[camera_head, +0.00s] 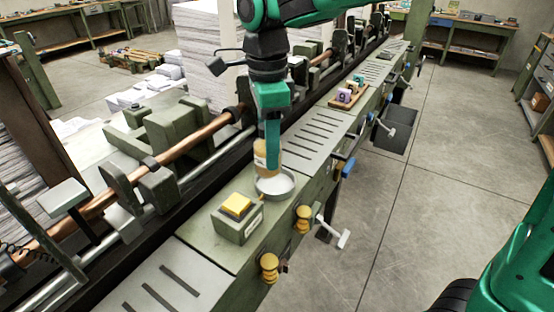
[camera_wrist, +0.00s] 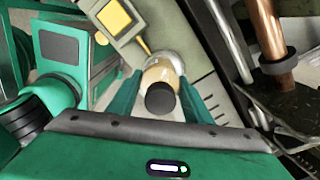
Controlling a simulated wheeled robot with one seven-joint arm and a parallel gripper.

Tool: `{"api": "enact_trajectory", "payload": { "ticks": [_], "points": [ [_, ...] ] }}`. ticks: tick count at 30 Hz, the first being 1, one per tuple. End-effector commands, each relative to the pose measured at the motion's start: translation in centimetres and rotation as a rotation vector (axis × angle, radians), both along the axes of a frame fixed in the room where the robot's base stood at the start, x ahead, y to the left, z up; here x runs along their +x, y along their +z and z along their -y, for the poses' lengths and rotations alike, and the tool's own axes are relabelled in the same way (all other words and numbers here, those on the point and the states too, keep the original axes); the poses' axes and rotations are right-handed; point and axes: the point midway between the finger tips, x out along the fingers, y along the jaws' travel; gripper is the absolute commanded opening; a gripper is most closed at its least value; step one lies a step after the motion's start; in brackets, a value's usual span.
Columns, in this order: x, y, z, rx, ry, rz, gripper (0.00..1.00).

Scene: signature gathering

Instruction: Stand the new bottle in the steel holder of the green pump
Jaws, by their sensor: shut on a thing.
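My gripper (camera_head: 270,150) is shut on a tan bottle (camera_head: 260,157). In the wrist view the two green fingers (camera_wrist: 160,86) stand on either side of the bottle (camera_wrist: 157,74), whose black cap faces the camera. The round steel holder (camera_head: 277,187) is on the green bench; its rim also shows behind the bottle in the wrist view (camera_wrist: 168,57). The bottle is at the holder's far left side in the head view. I cannot tell whether its base is inside or just above the rim. The green pump box with a yellow top (camera_head: 237,206) stands beside the holder.
Copper and steel rollers with green clamps (camera_head: 175,150) run along the bench's left. Yellow knobs (camera_head: 269,266) and a white handle (camera_head: 333,232) stick out at the front right. A wooden tray (camera_head: 349,97) with small blocks lies farther back.

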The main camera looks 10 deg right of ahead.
Motion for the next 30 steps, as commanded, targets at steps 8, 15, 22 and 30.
{"api": "enact_trajectory", "payload": {
  "ticks": [8, 15, 22, 30],
  "points": [
    [1.5, -1.4, 1.6, 0.0, 0.002, 0.001, 0.22],
    [1.5, -4.1, 1.6, -0.001, 0.004, -0.003, 0.22],
    [1.5, -5.4, 1.5, 0.001, 0.003, 0.002, 0.22],
    [1.5, -5.7, 1.6, 0.0, 0.002, 0.001, 0.22]
  ]
}}
